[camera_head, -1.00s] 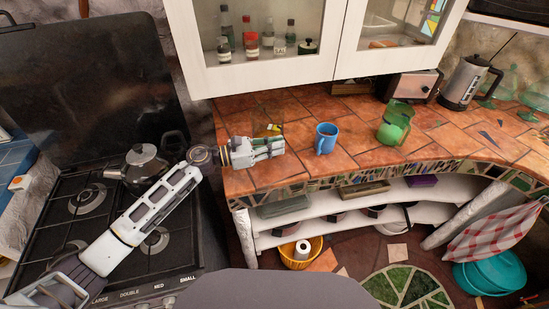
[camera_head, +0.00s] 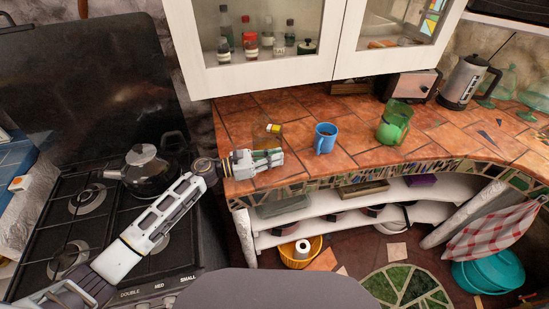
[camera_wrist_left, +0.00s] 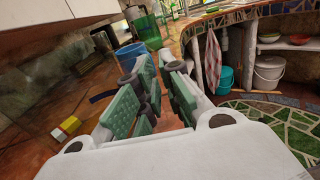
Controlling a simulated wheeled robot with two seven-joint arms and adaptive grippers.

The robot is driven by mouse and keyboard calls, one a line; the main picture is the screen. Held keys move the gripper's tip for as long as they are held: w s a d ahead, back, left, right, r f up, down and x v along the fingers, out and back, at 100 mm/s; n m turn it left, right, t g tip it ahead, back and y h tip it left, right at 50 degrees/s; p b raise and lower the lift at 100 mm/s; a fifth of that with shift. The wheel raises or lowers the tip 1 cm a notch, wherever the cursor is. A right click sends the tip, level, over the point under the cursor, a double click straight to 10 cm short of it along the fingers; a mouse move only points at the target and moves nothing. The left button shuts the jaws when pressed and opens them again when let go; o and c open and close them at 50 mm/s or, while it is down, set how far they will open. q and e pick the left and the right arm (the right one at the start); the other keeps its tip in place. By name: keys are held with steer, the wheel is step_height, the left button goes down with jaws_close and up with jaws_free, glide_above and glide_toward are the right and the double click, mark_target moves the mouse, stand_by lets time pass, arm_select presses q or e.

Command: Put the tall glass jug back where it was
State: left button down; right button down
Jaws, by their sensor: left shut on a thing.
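The tall glass jug (camera_head: 262,139) is clear, faintly brown, and hard to make out. In the head view it shows just behind and above my left gripper (camera_head: 262,160) at the left end of the tiled counter. My left gripper is shut on it, its green-padded fingers pointing right, low over the counter. In the left wrist view the fingers (camera_wrist_left: 160,85) show with a gap between them, and the glass there is too clear to trace. The jug's base is hidden, so I cannot tell whether it touches the tiles. My right gripper is not in view.
A blue mug (camera_head: 325,139) stands right of the gripper, with a green vessel (camera_head: 394,122) farther right. A small yellow-and-white item (camera_wrist_left: 66,128) lies left of the fingers. The stove with a kettle (camera_head: 147,170) is at left. Bare tiles lie between mug and green vessel.

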arm_select(q)
steer(key=shift+f, duration=0.2)
stand_by(0.4)
steer(key=c, duration=1.6)
jaws_free()
steer(key=shift+o, duration=0.2)
steer(key=shift+r, duration=0.1)
